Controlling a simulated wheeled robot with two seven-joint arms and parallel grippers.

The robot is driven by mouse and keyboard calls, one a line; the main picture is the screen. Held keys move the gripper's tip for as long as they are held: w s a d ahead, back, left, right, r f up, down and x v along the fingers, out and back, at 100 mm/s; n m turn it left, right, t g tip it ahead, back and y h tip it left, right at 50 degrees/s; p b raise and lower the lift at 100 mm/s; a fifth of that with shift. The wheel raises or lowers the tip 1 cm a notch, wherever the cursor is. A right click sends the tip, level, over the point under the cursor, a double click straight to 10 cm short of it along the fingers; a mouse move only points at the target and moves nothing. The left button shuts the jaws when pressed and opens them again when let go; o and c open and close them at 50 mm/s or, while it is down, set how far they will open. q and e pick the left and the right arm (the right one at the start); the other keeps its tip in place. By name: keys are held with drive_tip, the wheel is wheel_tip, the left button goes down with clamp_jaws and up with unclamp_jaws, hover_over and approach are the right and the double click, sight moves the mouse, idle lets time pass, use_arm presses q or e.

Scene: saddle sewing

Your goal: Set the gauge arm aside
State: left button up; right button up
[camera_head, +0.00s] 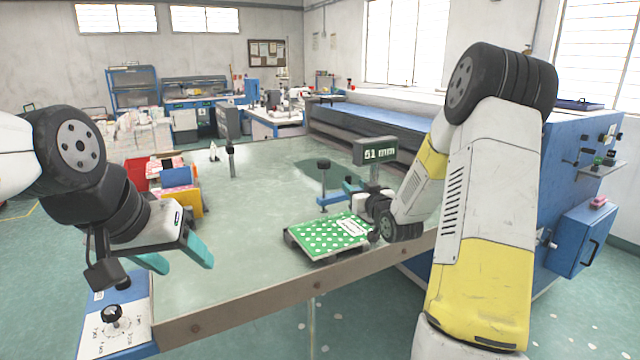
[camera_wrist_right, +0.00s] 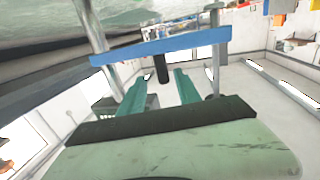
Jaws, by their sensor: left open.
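The gauge arm is a blue bar (camera_head: 336,197) with an upright black-topped post (camera_head: 323,164), in front of the "51 mm" readout (camera_head: 374,151) on its column. In the right wrist view the blue bar (camera_wrist_right: 160,46) crosses ahead of the fingers, with a short black peg (camera_wrist_right: 161,68) on it. My right gripper (camera_wrist_right: 162,76) is open, its teal fingers apart on either side of the peg; I see no clear contact. In the head view my wrist hides part of the bar. My left gripper (camera_head: 180,258) is open and empty over the table's front left.
A green dotted stack (camera_head: 328,233) with a white label lies on a dark tray at the table's front edge. Red, blue and yellow holders (camera_head: 177,183) stand at left. A dark post (camera_head: 230,145) stands at the back. The middle of the table (camera_head: 255,205) is clear.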

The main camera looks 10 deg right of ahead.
drive_tip(key=w+a, duration=0.1)
drive_tip(key=w, duration=0.6)
drive_tip(key=shift+w+a+f, duration=0.2)
drive_tip(key=shift+w+a, duration=0.1)
drive_tip(key=shift+w, duration=0.1)
clamp_jaws()
idle(1.2)
